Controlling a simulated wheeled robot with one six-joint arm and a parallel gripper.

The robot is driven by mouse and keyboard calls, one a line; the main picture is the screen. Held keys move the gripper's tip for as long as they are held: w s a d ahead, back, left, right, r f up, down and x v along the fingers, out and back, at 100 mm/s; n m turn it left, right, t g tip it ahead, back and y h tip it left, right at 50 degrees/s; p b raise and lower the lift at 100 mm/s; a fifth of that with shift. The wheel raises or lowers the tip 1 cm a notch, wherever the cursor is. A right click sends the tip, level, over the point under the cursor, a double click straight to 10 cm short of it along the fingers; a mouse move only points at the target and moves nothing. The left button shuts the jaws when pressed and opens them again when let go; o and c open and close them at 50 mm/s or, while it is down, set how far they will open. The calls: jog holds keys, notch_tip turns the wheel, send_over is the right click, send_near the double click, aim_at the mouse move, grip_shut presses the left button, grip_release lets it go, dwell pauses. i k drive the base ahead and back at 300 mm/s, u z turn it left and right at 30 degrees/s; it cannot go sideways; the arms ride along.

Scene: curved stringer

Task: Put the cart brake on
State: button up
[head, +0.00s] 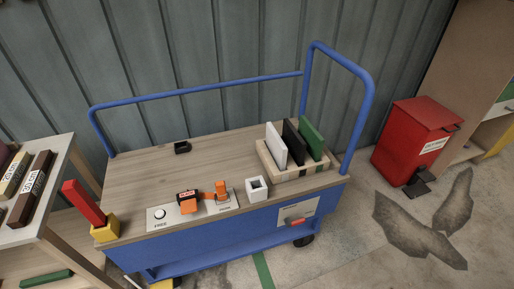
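The cart (225,145) has a wooden top, a blue body and blue rails, and stands against the wall. A pale plate (172,222) lies on its front edge, with a round button-like mark and the word FREE at its left end; the label at its right end is too small to read surely. An orange and black piece (190,204) on the plate joins an orange upright part (222,187). A red lever (83,203) leans up-left from a yellow block (105,229) at the front-left corner. Which part is the brake is unclear. My gripper is not in view.
A small red handle (295,221) sits on a pale front panel. A wooden rack (298,172) holds white, black and green panels. A red bin (415,135) is right; shelves are left.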

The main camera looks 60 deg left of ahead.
aim_at(288, 224)
jog(key=u, duration=1.95)
